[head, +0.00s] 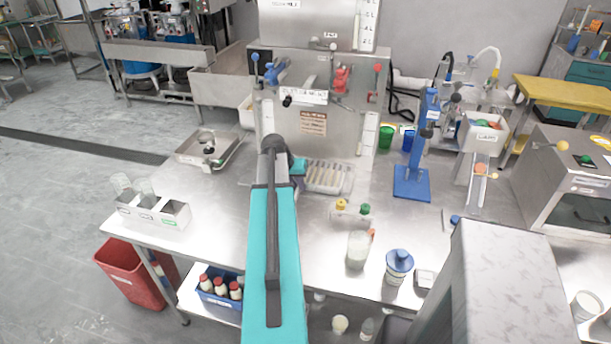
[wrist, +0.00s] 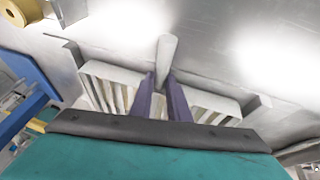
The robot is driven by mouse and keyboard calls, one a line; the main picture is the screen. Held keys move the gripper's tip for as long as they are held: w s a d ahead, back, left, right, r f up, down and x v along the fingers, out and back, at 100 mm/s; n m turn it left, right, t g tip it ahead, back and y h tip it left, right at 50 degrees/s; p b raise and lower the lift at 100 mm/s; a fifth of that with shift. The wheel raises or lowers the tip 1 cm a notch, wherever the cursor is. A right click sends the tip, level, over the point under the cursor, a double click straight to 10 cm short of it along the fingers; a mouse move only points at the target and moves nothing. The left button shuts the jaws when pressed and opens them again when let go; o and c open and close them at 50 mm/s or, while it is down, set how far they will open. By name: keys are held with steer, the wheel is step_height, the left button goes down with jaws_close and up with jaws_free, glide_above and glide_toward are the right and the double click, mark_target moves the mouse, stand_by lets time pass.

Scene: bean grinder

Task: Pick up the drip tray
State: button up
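The drip tray (head: 335,177) is a pale, shallow tray with a slatted top. It sits on the steel bench under the tall steel machine. In the wrist view the slatted tray (wrist: 210,108) lies across the middle, with a whitish round bar (wrist: 167,55) that looks like its handle. My gripper (wrist: 162,76) has its two purple fingers on either side of this bar, very close to it. Whether they press on it is unclear. In the head view my arm covers the tray's left end and hides the fingertips.
A steel pan (head: 190,157) lies left. Bare bench lies between.

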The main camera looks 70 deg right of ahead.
jaws_close()
steer(key=shift+r, duration=0.15)
steer(key=shift+d+r+b, duration=0.1)
steer(key=shift+r+b, duration=0.7)
steer(key=shift+r, duration=0.75)
steer(key=w+a+b, duration=0.2)
steer(key=w+a, duration=0.2)
steer(key=a, duration=0.3)
steer(key=w+a+r+b, duration=0.1)
steer(key=w+a+b, duration=0.1)
steer(key=w+a, duration=0.2)
steer(key=a, duration=0.3)
steer(key=shift+r, duration=0.3)
steer(key=shift+d+r, duration=0.1)
